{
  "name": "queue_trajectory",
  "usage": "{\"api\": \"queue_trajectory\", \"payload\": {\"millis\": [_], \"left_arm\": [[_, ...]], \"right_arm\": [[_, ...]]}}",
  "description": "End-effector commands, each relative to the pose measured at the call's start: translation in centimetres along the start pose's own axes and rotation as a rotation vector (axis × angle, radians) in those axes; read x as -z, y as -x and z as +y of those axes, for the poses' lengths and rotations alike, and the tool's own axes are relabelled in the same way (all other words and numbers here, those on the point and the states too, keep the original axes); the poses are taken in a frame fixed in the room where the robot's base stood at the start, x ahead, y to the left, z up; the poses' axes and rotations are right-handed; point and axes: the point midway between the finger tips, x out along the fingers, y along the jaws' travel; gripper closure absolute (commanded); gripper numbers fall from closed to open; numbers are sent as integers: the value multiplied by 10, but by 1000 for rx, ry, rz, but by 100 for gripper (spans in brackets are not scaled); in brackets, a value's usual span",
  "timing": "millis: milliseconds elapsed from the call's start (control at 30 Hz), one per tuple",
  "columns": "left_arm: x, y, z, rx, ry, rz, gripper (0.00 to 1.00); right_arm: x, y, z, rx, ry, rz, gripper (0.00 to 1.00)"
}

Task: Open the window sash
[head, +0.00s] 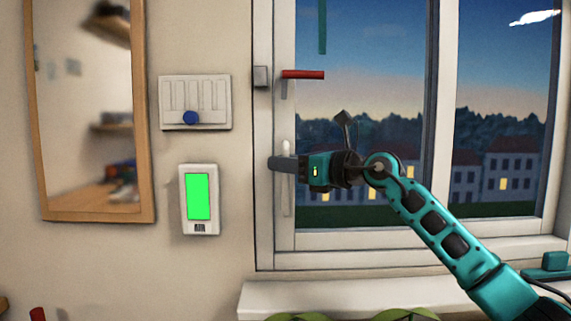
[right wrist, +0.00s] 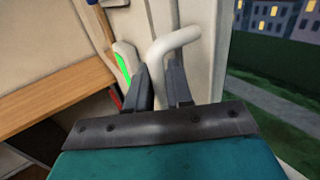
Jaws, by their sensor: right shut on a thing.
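The window sash (head: 284,235) has a white frame and glass and looks flush in the window frame in the head view. A white handle (head: 286,146) sits on its left side, partly hidden by my gripper. In the right wrist view the curved handle (right wrist: 176,41) runs down between the fingers. My right gripper (head: 274,165) is shut on the handle; its fingers (right wrist: 161,88) stand on either side of the handle's lower part. A red lever (head: 303,74) sticks out to the right above, by a grey block (head: 260,76). My left gripper is not in view.

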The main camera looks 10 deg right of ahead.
Motion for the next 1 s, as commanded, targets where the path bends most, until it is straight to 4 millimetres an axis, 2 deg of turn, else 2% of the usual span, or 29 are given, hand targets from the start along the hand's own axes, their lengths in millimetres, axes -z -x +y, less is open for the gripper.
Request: {"api": "queue_trajectory", "payload": {"millis": [100,500,667,867,1000], "left_arm": [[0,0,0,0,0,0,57],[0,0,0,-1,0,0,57],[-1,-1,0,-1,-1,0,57],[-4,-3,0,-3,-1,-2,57],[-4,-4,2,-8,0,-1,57]], "right_arm": [[0,0,0,0,0,1,100],[1,0,0,0,-1,1,100],[2,8,-6,2,0,3,100],[4,41,-29,8,-1,6,100],[3,76,-53,10,-1,4,100]]}}
